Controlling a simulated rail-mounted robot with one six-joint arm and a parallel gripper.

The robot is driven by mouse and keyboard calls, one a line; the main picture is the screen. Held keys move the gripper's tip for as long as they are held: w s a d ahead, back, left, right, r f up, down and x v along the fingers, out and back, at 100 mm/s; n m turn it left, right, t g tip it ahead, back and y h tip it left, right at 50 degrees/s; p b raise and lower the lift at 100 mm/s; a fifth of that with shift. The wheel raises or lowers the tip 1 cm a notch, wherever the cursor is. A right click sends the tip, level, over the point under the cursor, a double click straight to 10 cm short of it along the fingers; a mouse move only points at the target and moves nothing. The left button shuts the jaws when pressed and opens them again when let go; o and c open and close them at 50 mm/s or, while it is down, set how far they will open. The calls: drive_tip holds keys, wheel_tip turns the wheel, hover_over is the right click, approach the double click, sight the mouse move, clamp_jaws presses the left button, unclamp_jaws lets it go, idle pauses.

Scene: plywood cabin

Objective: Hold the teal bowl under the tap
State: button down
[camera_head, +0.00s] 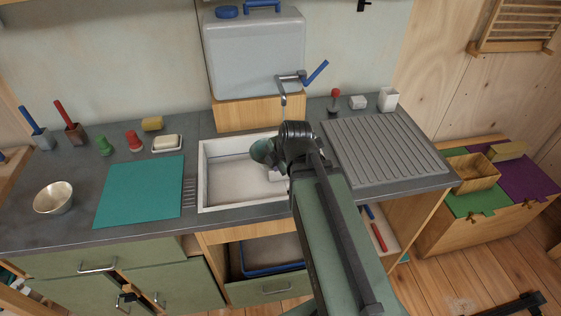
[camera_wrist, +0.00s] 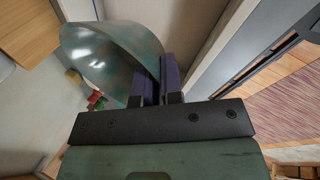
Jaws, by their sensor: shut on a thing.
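The teal bowl (camera_head: 262,151) is over the white sink (camera_head: 215,189), held by its rim and tilted. In the wrist view the bowl (camera_wrist: 105,60) fills the upper left, with its rim between my gripper's (camera_wrist: 160,82) dark fingers. In the head view my gripper (camera_head: 281,155) is partly hidden by my own arm, which also covers part of the sink. The tap (camera_head: 291,78) with a blue lever (camera_head: 317,72) comes from the water container (camera_head: 255,50). Its spout (camera_head: 283,99) is above and behind the bowl in the picture. I see no water running.
A wooden block (camera_head: 243,114) stands behind the sink. A ribbed drainboard (camera_head: 385,150) lies to the right, a teal mat (camera_head: 140,190) and a metal bowl (camera_head: 54,198) to the left. A soap dish (camera_head: 167,144) and a white cup (camera_head: 388,99) stand along the back.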

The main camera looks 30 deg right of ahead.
drive_tip(key=w+d+f+b, duration=0.1)
drive_tip(key=w+d, duration=0.2)
drive_tip(key=w, duration=0.3)
drive_tip(key=w+d+f+b, duration=0.1)
drive_tip(key=w+d, duration=0.2)
drive_tip(key=w, duration=0.3)
drive_tip(key=shift+w+f+b, duration=0.2)
drive_tip(key=shift+f+b, duration=0.15)
drive_tip(key=shift+f, duration=0.05)
drive_tip(key=shift+s+d, duration=0.3)
drive_tip(key=shift+d, duration=0.15)
drive_tip(key=shift+a, duration=0.1)
drive_tip(key=shift+w+a, duration=0.25)
drive_tip(key=shift+a, duration=0.2)
drive_tip(key=shift+d, duration=0.1)
drive_tip(key=shift+s+d, duration=0.25)
drive_tip(key=shift+d, duration=0.2)
